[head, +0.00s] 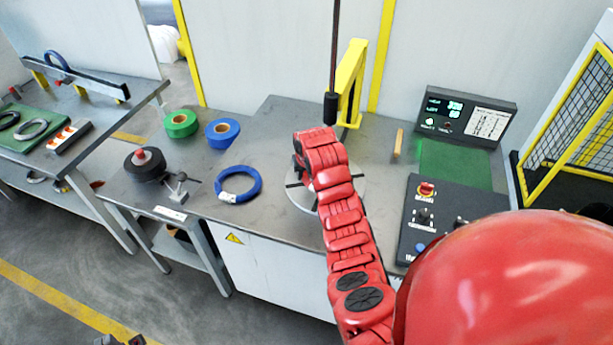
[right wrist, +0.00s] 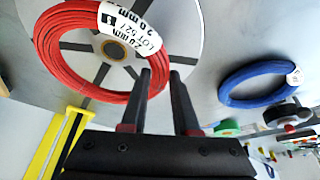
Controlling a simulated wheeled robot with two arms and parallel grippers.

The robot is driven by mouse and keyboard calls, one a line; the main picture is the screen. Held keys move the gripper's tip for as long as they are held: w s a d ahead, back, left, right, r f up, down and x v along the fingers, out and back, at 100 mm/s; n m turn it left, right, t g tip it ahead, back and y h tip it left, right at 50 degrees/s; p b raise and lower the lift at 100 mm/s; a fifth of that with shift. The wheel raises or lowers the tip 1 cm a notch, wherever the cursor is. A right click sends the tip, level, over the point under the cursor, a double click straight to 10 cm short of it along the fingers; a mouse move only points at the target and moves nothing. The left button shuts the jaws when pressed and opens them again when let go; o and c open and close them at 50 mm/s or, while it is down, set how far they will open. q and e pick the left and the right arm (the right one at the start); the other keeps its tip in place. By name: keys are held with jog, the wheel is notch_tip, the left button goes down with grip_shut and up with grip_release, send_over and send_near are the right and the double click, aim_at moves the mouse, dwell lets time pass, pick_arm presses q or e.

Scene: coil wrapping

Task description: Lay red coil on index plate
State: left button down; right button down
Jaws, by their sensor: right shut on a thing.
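The red coil (right wrist: 62,62) with a white printed label shows in the right wrist view, over the index plate (right wrist: 185,45), a pale disc with dark radial slots and a central hub. The coil sits off-centre around the hub; whether it touches the plate I cannot tell. My right gripper (right wrist: 161,75) is shut on the coil at its edge near the label. In the head view my red right arm hides the coil and much of the index plate (head: 353,198). A dark piece of my left gripper (head: 120,340) shows at the bottom left edge, too little to tell its jaws.
A blue coil (head: 257,188) lies left of the plate. Green (head: 168,124) and blue (head: 212,140) tape rolls stand behind it. A yellow post (head: 349,85) with a dark hanging rod (head: 331,105) rises behind the plate. A control box (head: 415,215) stands at right.

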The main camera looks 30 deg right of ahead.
jog(key=shift+w+d, duration=0.4)
jog(key=shift+w, duration=0.05)
jog(key=shift+d+p, duration=0.1)
jog(key=shift+p, duration=0.2)
notch_tip(320, 180, down, 3)
jog(key=shift+f+p, duration=0.1)
jog(key=shift+p, duration=1)
jog(key=shift+f, duration=0.2)
jog(key=shift+f, duration=0.1)
jog(key=c, duration=0.7)
grip_release()
jog(key=shift+o, duration=0.2)
